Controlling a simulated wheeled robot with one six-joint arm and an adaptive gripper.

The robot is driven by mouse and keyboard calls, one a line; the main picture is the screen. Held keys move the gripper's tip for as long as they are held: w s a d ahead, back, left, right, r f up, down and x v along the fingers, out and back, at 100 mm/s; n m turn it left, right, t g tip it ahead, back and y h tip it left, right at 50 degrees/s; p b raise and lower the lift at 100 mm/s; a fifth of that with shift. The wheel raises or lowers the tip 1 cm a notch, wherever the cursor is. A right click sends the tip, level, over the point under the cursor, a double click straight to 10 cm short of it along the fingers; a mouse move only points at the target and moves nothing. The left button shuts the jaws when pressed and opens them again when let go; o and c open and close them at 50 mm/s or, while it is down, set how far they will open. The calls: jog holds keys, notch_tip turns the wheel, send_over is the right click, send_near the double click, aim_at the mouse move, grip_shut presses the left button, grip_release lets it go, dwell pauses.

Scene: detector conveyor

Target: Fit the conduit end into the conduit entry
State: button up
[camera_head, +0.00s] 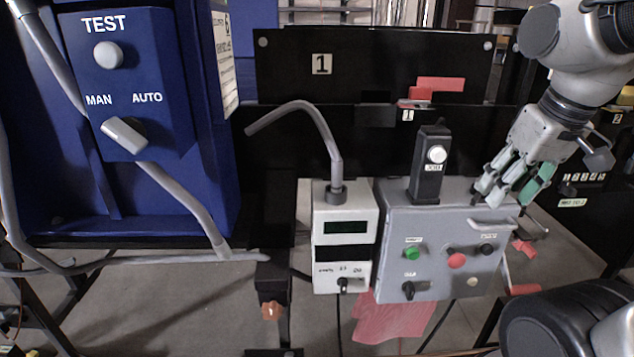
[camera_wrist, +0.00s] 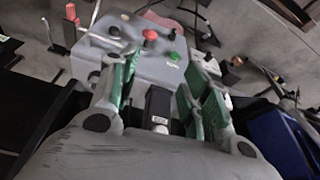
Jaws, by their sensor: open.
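A grey bent conduit (camera_head: 322,122) rises from a fitting (camera_head: 336,194) on top of a white display box (camera_head: 345,262). It curves up and left, and its free end (camera_head: 251,130) hangs in the air near the blue cabinet (camera_head: 205,180). I cannot make out an opening that is clearly the conduit entry. My gripper (camera_head: 508,190) is at the right, above the right part of the grey control box (camera_head: 393,270), well away from the conduit. In the wrist view my gripper (camera_wrist: 163,75) has its green-lined fingers spread, with nothing held.
A black post (camera_head: 428,170) with a white button stands on the control box; it also shows in the wrist view (camera_wrist: 158,108). A handle (camera_head: 492,226) sticks out at the box's right. A black panel marked 1 (camera_head: 375,65) stands behind. Another grey conduit (camera_head: 195,210) runs down the blue cabinet.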

jog(key=w+a+n+g+y, duration=0.1)
jog(key=w+a+n, duration=0.4)
jog(key=w+a, duration=0.65)
jog(key=r+n+y, duration=0.1)
jog(key=n+y, duration=0.1)
jog(key=n, duration=0.2)
send_over(340, 161)
jog(key=s+d, duration=0.2)
jog(key=d, duration=0.1)
jog(key=x, duration=0.5)
jog(key=a+x, duration=0.1)
jog(key=x, duration=0.1)
jog(key=shift+w+a+r, duration=0.1)
jog(key=shift+w+a, duration=0.05)
jog(key=shift+w, duration=0.3)
grip_shut()
